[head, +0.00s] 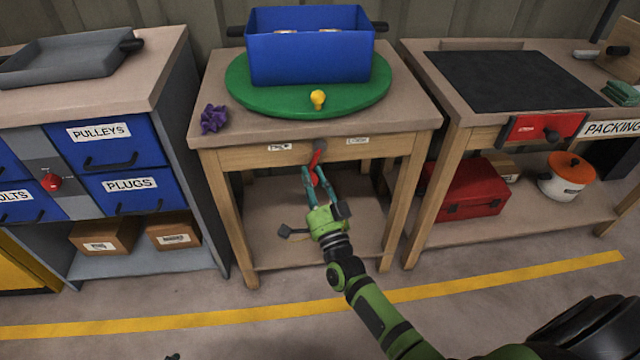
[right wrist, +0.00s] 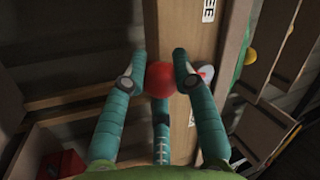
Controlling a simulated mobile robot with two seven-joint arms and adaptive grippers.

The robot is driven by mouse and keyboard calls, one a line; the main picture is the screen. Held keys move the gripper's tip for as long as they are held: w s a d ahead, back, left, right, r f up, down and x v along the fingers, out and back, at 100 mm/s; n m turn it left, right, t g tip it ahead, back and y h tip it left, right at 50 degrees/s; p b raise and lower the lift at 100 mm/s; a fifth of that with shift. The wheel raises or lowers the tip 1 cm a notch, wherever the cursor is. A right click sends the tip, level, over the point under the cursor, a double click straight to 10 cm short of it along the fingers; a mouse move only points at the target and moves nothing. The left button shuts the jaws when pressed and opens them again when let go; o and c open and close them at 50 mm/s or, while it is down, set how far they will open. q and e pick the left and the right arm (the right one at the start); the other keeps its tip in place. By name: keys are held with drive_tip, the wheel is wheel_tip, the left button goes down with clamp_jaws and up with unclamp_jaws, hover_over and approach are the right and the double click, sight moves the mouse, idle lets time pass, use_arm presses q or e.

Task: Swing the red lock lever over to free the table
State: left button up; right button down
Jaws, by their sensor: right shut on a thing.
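The red lock lever (head: 316,160) hangs from a pivot on the front rail of the middle table, pointing down and slightly left. My right gripper (head: 315,180) reaches up to it from below and is shut on its end. In the right wrist view, the lever's round red knob (right wrist: 159,80) sits between the teal fingers of the gripper (right wrist: 160,82). A label (head: 279,147) ending in "EE" in the wrist view is left of the pivot; another label (head: 357,140) is on its right. The green round table (head: 255,100) carries a blue bin (head: 310,55). My left gripper is not in view.
A yellow knob (head: 317,98) stands on the green table's front edge. A purple crumpled thing (head: 213,118) lies at the tabletop's left. A drawer cabinet (head: 170,75) stands left, and a packing bench (head: 440,75) right. The table legs flank my right gripper.

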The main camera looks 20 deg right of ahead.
drive_tip(key=m+h, duration=0.1)
drive_tip(key=m, duration=0.1)
drive_tip(key=a+m+h, duration=0.1)
drive_tip(key=a+r+m+h+b, duration=0.1)
drive_tip(key=m, duration=0.1)
drive_tip(key=shift+w+a+m, duration=0.1)
drive_tip(key=shift+w+m, duration=0.2)
drive_tip(key=shift+w, duration=0.05)
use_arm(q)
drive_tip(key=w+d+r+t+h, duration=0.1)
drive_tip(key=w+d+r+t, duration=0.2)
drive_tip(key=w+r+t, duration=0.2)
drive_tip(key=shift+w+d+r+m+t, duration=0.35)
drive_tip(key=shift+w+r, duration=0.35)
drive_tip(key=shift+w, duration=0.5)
use_arm(e)
drive_tip(key=shift+a+r+m, duration=0.2)
drive_tip(key=shift+m, duration=0.4)
drive_tip(key=c, duration=1)
unclamp_jaws()
drive_tip(key=shift+w+a, duration=0.1)
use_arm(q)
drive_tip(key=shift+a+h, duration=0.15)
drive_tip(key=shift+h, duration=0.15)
